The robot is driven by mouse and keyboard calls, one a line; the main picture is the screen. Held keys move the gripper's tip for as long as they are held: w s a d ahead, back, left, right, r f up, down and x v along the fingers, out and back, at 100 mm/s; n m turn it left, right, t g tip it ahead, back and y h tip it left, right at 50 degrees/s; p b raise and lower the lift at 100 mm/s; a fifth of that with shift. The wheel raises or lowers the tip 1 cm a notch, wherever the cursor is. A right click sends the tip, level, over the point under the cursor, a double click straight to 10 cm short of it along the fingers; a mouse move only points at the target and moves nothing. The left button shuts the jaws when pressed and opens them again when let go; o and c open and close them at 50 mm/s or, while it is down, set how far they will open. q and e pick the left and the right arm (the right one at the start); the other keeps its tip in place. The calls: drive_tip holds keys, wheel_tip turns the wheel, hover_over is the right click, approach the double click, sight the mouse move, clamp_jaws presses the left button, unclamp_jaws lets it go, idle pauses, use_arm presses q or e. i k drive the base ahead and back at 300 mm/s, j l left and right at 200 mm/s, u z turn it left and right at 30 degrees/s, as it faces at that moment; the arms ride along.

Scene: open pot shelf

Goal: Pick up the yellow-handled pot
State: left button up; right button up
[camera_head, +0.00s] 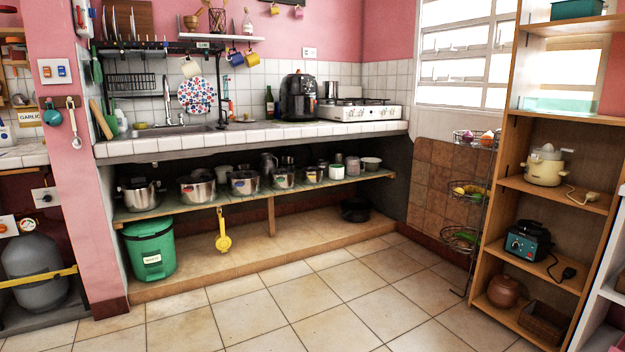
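Several metal pots stand in a row on the open shelf (205,206) under the counter. From left to right they include a large steel pot (140,196), a second pot (197,187), a third (243,182) and smaller ones such as a pot (284,178). A small pot (313,175) with some yellow on it stands farther right. At this size I cannot tell which pot has yellow handles. A yellow utensil (223,238) hangs from the shelf's front edge. Neither of my grippers is in view.
A green bin (150,250) stands below the shelf's left end. A wire basket rack (466,205) and a wooden shelving unit (500,185) stand at the right. A grey gas cylinder (35,270) is at the far left. The tiled floor (310,310) in front is clear.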

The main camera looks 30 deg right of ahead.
sight(311, 174)
drive_tip(key=i+l+z, duration=0.35)
drive_tip(key=i, duration=0.3)
drive_tip(key=i+z, duration=0.3)
drive_tip(key=i, duration=0.35)
